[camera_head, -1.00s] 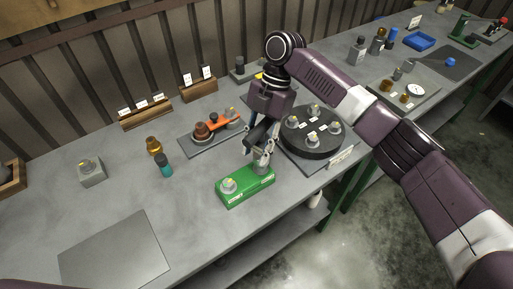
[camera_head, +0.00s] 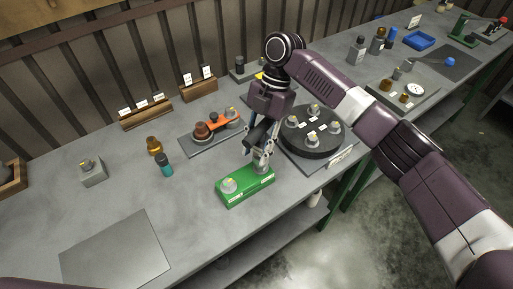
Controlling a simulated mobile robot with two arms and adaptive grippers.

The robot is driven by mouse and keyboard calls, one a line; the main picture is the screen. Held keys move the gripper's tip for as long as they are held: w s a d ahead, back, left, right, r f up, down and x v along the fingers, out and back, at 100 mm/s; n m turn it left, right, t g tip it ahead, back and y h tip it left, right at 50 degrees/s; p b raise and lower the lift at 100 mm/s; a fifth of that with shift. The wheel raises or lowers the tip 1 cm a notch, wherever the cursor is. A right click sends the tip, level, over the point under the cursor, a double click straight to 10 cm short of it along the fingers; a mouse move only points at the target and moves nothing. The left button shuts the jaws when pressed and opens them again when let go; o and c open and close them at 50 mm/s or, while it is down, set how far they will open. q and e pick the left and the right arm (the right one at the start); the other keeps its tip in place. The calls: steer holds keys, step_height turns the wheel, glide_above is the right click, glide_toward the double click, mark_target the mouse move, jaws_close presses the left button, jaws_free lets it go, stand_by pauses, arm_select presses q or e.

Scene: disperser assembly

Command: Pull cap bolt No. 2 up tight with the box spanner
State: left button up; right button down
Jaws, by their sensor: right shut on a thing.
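My right gripper (camera_head: 262,150) points down over the right end of the green block (camera_head: 237,196), near the table's front edge. It is shut on a grey upright piece (camera_head: 264,160), mostly covered by the fingers. I cannot tell whether this is the box spanner, nor whether it touches the block. I cannot read which is No. 2. My left gripper is out of view.
A tray (camera_head: 212,138) with an orange-handled tool stands behind. An amber bottle (camera_head: 154,146), a teal-and-black bottle (camera_head: 165,166) and a grey block (camera_head: 91,172) stand to the left. A bare plate (camera_head: 115,250) lies front left. The table between is clear.

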mark_target(256, 161)
steer(key=shift+f, duration=0.15)
steer(key=shift+f+b, duration=0.55)
steer(key=shift+f, duration=0.55)
steer(key=shift+f, duration=0.35)
steer(key=shift+w+a+m+t+y, duration=0.15)
steer(key=shift+m+t+y, duration=0.15)
steer(key=shift+m, duration=0.65)
steer(key=shift+w+a+m+t+y, duration=0.1)
steer(key=shift+a+m+t+y, duration=0.15)
steer(key=shift+m, duration=0.7)
steer(key=shift+w+m+t+y, duration=0.2)
steer(key=shift+m+t+y, duration=0.25)
steer(key=shift+m, duration=1.05)
steer(key=shift+w+a+m+t, duration=0.15)
steer(key=shift+m+t, duration=0.25)
steer(key=shift+m, duration=0.5)
steer(key=shift+w+d+m+t, duration=0.15)
steer(key=shift+m+t, duration=0.25)
steer(key=shift+m, duration=0.5)
steer(key=shift+w+a+r+m+t, duration=0.1)
steer(key=shift+w+m+t, duration=0.2)
steer(key=shift+m, duration=0.65)
steer(key=shift+w+m+t, duration=0.1)
steer(key=shift+m+t, duration=0.3)
steer(key=shift+m, duration=0.55)
steer(key=shift+n+p, duration=0.3)
